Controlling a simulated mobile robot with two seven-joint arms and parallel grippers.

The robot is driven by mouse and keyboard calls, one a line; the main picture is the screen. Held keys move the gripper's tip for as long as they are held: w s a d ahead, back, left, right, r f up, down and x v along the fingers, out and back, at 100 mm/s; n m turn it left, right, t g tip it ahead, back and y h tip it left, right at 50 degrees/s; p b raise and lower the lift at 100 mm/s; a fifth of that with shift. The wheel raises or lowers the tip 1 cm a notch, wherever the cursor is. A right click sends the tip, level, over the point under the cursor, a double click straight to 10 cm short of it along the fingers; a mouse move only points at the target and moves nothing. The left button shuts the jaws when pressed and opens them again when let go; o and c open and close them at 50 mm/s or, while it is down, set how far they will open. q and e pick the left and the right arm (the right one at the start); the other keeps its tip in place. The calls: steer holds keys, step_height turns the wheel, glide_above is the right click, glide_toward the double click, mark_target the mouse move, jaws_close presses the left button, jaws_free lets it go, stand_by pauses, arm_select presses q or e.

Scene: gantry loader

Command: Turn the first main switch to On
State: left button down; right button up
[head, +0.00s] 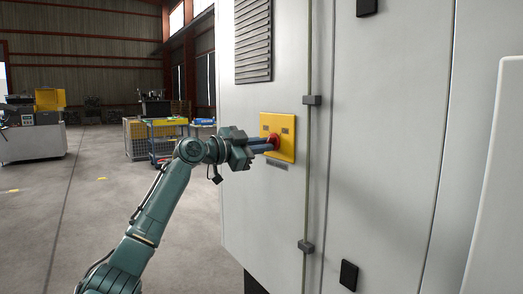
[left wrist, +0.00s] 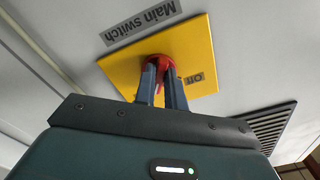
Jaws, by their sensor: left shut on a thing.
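The main switch is a red rotary knob (head: 274,140) on a yellow plate (head: 288,125) fixed to the grey cabinet door. My left gripper (head: 268,146) reaches it from the left and is shut on the red knob. In the left wrist view the two fingers (left wrist: 163,84) close around the red knob (left wrist: 160,62) in front of the yellow plate (left wrist: 200,45). A label "Main switch" (left wrist: 142,20) is beside the plate, and an "Off" label (left wrist: 195,79) is on it. The fingers hide part of the knob, so its pointing direction is unclear. My right gripper is not in view.
The cabinet (head: 380,150) fills the right side, with black latches and a vent grille (head: 253,40) above the switch. The floor between is clear.

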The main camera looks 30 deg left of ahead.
arm_select(q)
steer(key=shift+m, duration=0.9)
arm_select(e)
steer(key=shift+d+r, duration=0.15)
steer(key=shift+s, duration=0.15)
arm_select(q)
steer(key=c, duration=1.5)
jaws_free()
steer(key=shift+o, duration=0.2)
steer(key=b+v, duration=0.3)
steer(key=v, duration=1)
steer(key=shift+b, duration=0.35)
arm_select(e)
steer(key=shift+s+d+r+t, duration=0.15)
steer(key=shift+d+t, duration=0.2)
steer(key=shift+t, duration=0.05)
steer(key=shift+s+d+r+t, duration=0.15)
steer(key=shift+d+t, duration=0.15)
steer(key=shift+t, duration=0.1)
